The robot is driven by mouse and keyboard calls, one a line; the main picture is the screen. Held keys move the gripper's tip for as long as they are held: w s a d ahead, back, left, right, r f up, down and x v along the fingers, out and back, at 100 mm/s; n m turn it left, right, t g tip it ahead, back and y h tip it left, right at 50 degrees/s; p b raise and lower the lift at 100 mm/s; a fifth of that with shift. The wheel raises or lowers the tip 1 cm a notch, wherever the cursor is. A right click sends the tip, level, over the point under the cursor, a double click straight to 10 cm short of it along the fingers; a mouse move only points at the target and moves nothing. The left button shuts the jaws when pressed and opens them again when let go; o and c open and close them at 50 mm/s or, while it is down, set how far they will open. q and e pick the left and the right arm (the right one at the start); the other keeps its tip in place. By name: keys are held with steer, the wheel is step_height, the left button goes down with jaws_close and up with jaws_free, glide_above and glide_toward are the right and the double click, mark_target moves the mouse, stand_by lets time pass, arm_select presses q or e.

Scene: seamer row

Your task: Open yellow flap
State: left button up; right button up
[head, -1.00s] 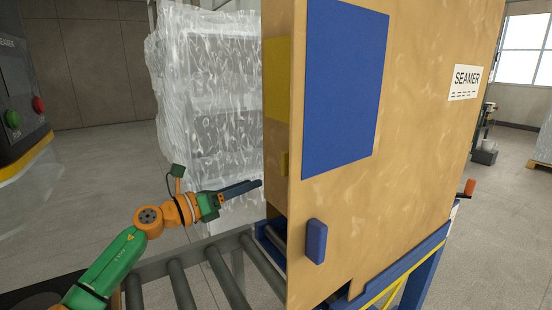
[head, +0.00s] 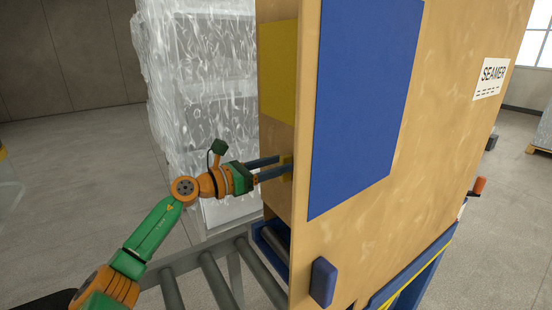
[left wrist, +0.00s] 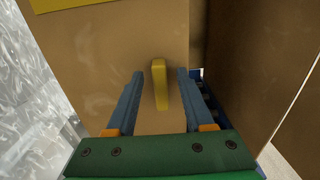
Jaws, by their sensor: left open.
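The tan seamer cabinet (head: 425,130) has a narrow end face on its left with a yellow panel (head: 278,70). Below the panel a small yellow handle (head: 287,163) sticks out; which yellow part is the flap I cannot tell for sure. My left gripper (head: 282,167) is at this handle, fingers pointing right. In the left wrist view, the upright yellow handle (left wrist: 160,88) stands between the two open fingers of my left gripper (left wrist: 160,73), with a gap on both sides. The yellow panel's edge (left wrist: 75,4) shows at the top. My right gripper is not in view.
A roller conveyor (head: 215,275) runs below my left arm into the cabinet. A film-wrapped stack (head: 205,100) stands behind the gripper. The cabinet's front has a large blue panel (head: 365,100) and a small blue block (head: 323,282).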

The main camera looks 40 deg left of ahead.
arm_select(q)
jaws_close()
stand_by(1.4)
